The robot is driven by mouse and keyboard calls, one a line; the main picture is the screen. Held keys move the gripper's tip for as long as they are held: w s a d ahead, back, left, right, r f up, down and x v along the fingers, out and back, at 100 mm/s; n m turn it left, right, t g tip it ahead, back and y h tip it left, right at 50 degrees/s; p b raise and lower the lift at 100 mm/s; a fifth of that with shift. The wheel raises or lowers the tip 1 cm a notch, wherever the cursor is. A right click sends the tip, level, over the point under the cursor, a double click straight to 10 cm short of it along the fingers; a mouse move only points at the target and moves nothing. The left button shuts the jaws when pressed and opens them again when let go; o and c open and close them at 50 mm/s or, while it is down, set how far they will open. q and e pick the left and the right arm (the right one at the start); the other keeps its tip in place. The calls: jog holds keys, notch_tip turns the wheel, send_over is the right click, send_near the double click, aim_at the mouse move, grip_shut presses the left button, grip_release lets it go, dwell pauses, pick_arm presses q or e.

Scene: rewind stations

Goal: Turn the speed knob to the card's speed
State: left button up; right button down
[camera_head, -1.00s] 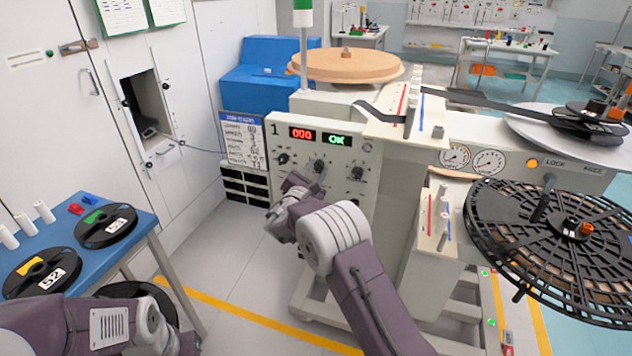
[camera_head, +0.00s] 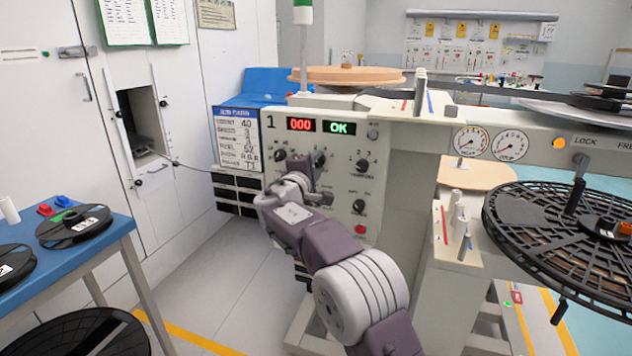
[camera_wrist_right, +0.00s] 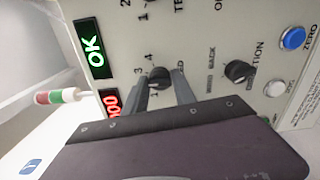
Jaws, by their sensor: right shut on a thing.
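The grey control panel (camera_head: 385,140) of station 1 faces me, with a red 000 and a green OK display. My right gripper (camera_head: 310,166) is at its upper knobs. In the right wrist view my right gripper (camera_wrist_right: 161,88) has its fingers on either side of a dark speed knob (camera_wrist_right: 160,77), shut on it. Numbers 3 and 4 show beside the knob; its pointer setting is hard to read. The white and blue card (camera_head: 237,140) hangs left of the panel; its speed line is too small to read surely. My left gripper is out of view.
In the right wrist view a direction knob (camera_wrist_right: 239,72) and a blue zero button (camera_wrist_right: 293,38) are close by. A tension knob (camera_head: 362,166) and a red button (camera_head: 360,229) are on the panel's right. A blue table (camera_head: 105,248) with reels stands left.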

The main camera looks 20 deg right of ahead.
jog(key=shift+f+m+b, duration=0.15)
jog(key=shift+m+b, duration=1.75)
jog(key=c, duration=1.1)
grip_release()
jog(key=shift+o, duration=0.2)
jog(key=shift+s, duration=0.1)
jog(key=b+v, duration=0.1)
jog(key=v, duration=0.7)
jog(key=shift+s+a, duration=0.3)
jog(key=shift+d, duration=0.1)
